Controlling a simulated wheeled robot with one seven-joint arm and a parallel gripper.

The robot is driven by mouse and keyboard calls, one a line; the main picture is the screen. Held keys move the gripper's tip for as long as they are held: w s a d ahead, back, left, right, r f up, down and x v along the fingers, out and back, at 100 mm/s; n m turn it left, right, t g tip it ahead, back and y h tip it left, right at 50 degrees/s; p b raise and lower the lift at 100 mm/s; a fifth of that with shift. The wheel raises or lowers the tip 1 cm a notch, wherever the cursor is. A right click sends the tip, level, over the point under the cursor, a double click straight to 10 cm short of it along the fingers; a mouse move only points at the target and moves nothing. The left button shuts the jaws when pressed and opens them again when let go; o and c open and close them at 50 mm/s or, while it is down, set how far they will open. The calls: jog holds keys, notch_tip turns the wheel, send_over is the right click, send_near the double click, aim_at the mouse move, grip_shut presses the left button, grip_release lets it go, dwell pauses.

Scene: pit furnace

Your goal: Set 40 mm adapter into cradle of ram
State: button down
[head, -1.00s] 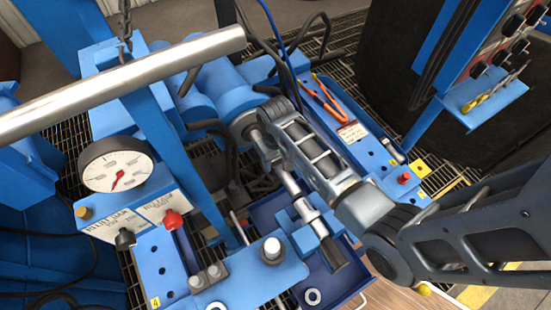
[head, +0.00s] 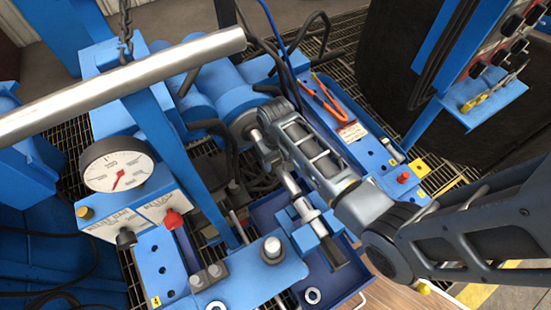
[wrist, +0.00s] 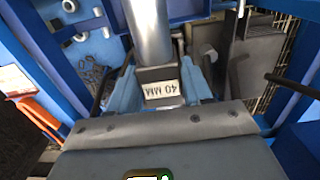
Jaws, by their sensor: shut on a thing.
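In the head view my arm reaches in from the right, and the adapter is hard to make out there. The blue ram (head: 215,97) lies at the upper middle, its ringed end (head: 243,125) close to my wrist. The ram's cradle is hidden or cannot be told apart.
A blue block (head: 306,238) holding a silver and dark cylindrical piece stands below my forearm. A gauge (head: 117,164) and control levers are at the left. A thick chrome bar (head: 120,84) crosses the upper left. Orange-handled pliers (head: 322,97) lie on the right rail.

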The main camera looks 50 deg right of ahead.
jog(key=shift+w+f, duration=0.1)
jog(key=shift+f, duration=0.45)
jog(key=shift+c, duration=2)
grip_release()
jog(key=shift+f+b, duration=0.1)
jog(key=shift+b, duration=0.2)
notch_tip(320, 180, up, 8)
jog(key=shift+f, duration=0.1)
